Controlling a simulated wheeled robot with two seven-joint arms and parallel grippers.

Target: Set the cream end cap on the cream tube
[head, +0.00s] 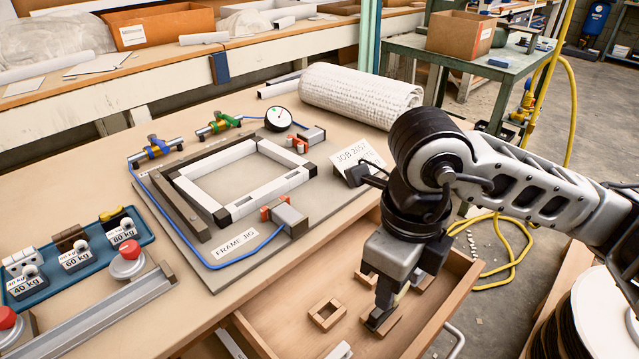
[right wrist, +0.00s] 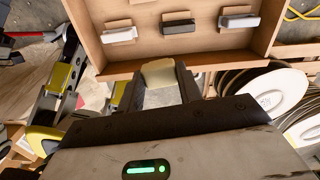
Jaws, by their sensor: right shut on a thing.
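My right gripper (head: 384,312) points down over the open drawer, low near its floor. In the right wrist view its fingers (right wrist: 161,88) are shut on a cream piece (right wrist: 158,73), which looks like the cream end cap. The head view mostly hides this piece behind the fingers. I cannot make out for certain which thing is the cream tube. White bars (head: 205,190) with black corner pieces form a rectangle on the frame jig. My left gripper is not in view.
The wooden drawer (head: 450,307) holds small tan holders (head: 327,314); the wrist view shows white and dark pieces (right wrist: 178,25) on some. Toggle clamps (head: 287,212), a dial gauge (head: 278,118), a paper roll (head: 360,95) and a blue weight tray (head: 80,260) occupy the bench.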

